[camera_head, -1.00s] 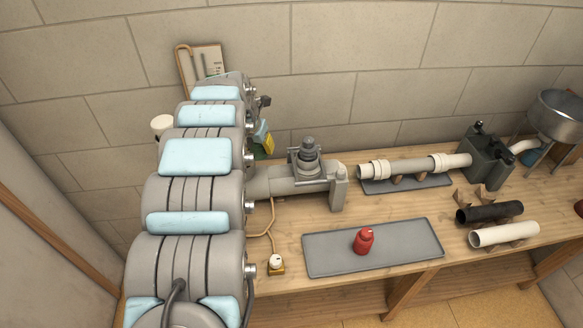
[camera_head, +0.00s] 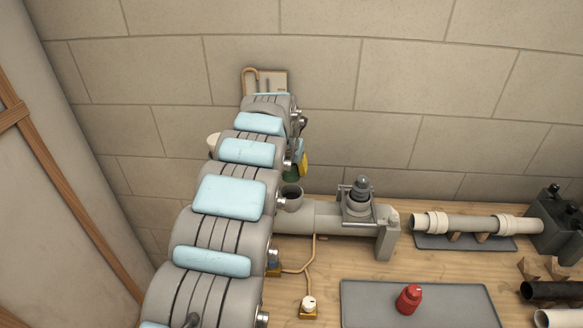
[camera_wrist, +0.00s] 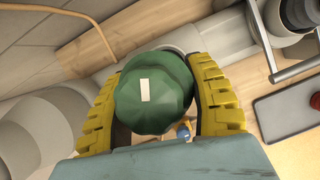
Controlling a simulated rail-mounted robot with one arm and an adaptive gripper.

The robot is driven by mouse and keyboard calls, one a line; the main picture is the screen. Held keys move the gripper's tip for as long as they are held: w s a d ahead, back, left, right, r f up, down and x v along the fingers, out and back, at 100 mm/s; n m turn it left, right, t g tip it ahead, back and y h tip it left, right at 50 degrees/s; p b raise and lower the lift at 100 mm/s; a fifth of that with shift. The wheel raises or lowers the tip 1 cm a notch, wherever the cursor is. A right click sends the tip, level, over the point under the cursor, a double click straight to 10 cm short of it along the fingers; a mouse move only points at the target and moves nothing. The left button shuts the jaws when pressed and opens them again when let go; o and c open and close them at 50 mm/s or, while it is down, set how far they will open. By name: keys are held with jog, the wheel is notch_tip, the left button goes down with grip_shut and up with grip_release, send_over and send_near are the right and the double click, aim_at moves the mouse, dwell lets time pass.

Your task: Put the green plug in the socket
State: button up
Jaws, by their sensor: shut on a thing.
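The green plug (camera_wrist: 152,95), faceted with a small pale rectangle on top, sits between the yellow ridged fingers of my gripper (camera_wrist: 158,80) in the wrist view. The gripper is shut on it. In the head view my gripper (camera_head: 302,158) holds the plug (camera_head: 291,174), partly hidden by my arm, just above an upright grey pipe mouth (camera_head: 292,193), which looks like the socket. The plug appears apart from this mouth. In the wrist view the plug hides what lies directly beneath it.
A valve (camera_head: 360,195) stands on the grey pipe to the right. A cable runs to a small switch (camera_head: 309,304).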

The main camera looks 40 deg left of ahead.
aim_at(293, 196)
jog(key=shift+f+b, duration=0.7)
jog(key=shift+f, duration=1.1)
jog(key=shift+f+p, duration=0.35)
jog(key=shift+f, duration=1.55)
jog(key=shift+d+f, duration=0.15)
jog(key=shift+f, duration=0.75)
jog(key=o, duration=1.1)
jog(key=shift+o, duration=0.9)
jog(key=shift+w+r, duration=0.1)
jog(key=shift+r, duration=0.15)
jog(key=shift+s+r, duration=0.2)
jog(key=shift+r, duration=0.4)
jog(key=r, duration=0.9)
jog(key=shift+w+r, duration=0.1)
jog(key=shift+w, duration=0.3)
